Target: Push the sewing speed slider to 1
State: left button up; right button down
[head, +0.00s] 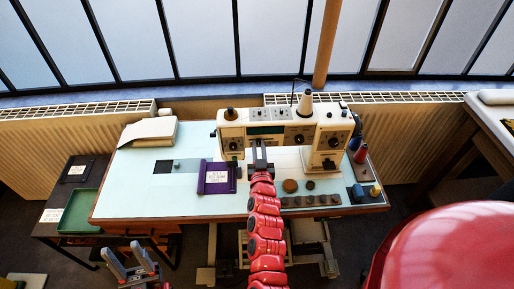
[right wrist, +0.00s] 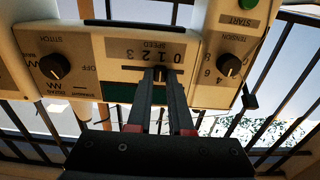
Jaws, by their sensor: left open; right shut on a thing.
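The cream sewing machine (head: 318,122) stands on the table, its front facing me. Its speed slider knob (right wrist: 160,73) shows in the right wrist view, in a dark slot under a SPEED scale (right wrist: 150,50) marked 0 to 3. The scale appears upside down there. My right gripper (head: 259,148) reaches the machine's front; in the right wrist view its fingertips (right wrist: 160,80) are shut on the knob, near the middle digits. The exact mark is hard to read. My left gripper (head: 130,265) is open and empty, low at the left, away from the machine.
A STITCH dial (right wrist: 54,66) and a TENSION dial (right wrist: 229,65) flank the slider, with a green START button (right wrist: 246,4) nearby. A red rounded object (head: 450,245) fills the lower right.

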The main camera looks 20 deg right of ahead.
jog(key=c, duration=0.8)
grip_release()
jog(key=shift+s+a+f, duration=0.1)
jog(key=shift+s, duration=0.15)
jog(key=b+v, duration=0.2)
jog(key=v, duration=1.4)
jog(key=shift+s, duration=0.4)
jog(key=shift+a, duration=0.1)
